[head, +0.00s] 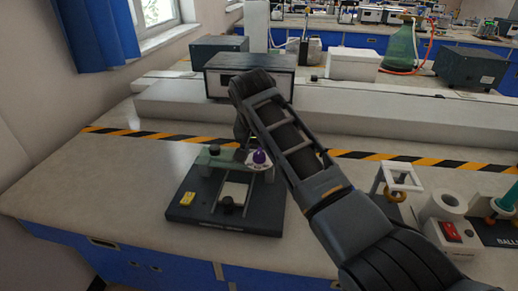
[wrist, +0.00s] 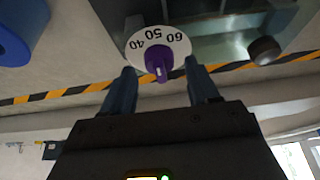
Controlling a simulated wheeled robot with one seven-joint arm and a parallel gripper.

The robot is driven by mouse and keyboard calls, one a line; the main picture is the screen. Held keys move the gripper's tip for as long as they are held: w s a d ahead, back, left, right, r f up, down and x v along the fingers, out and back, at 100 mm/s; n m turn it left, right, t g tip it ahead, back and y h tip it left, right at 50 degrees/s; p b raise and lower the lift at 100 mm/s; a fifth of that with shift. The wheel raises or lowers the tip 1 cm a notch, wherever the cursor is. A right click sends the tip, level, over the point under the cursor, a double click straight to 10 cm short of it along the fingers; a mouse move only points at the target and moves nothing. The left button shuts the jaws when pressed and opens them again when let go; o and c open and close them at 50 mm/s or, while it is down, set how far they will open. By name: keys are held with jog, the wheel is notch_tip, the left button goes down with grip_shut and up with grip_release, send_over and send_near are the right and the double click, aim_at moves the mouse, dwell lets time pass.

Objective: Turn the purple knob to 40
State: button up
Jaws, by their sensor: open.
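The purple knob (head: 259,157) sits on a green bracket (head: 225,160) of a dark-based device. My gripper (wrist: 160,75) is open, with one finger on each side of the knob. Gaps show between the fingers and the knob. In the head view my gripper (head: 241,130) is just behind the knob, partly hidden by my arm.
The device's dark base (head: 190,214) carries a yellow block (head: 187,198). A grey instrument box (head: 222,80) stands behind on a raised ledge. At right are a white stand (head: 398,178), a white roll and a red switch (head: 450,231). Bench left of the device is clear.

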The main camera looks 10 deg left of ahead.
jog(key=shift+w+f, duration=0.15)
jog(key=shift+f, duration=0.2)
jog(key=shift+c, duration=0.2)
jog(key=c, duration=1)
jog(key=shift+o, duration=0.2)
jog(key=n+p, duration=0.1)
jog(key=n, duration=0.1)
jog(key=n+y+p, duration=0.1)
jog(key=shift+d+r+n+y, duration=0.15)
jog(key=shift+n+y, duration=0.15)
jog(key=shift+n, duration=0.1)
jog(key=shift+w+n+g+y+p, duration=0.1)
jog(key=shift+n+g+y+p, duration=0.25)
jog(key=shift+n, duration=0.95)
jog(key=shift+n+g+y+p, duration=0.15)
jog(key=shift+n+y, duration=0.4)
jog(key=shift+n, duration=0.75)
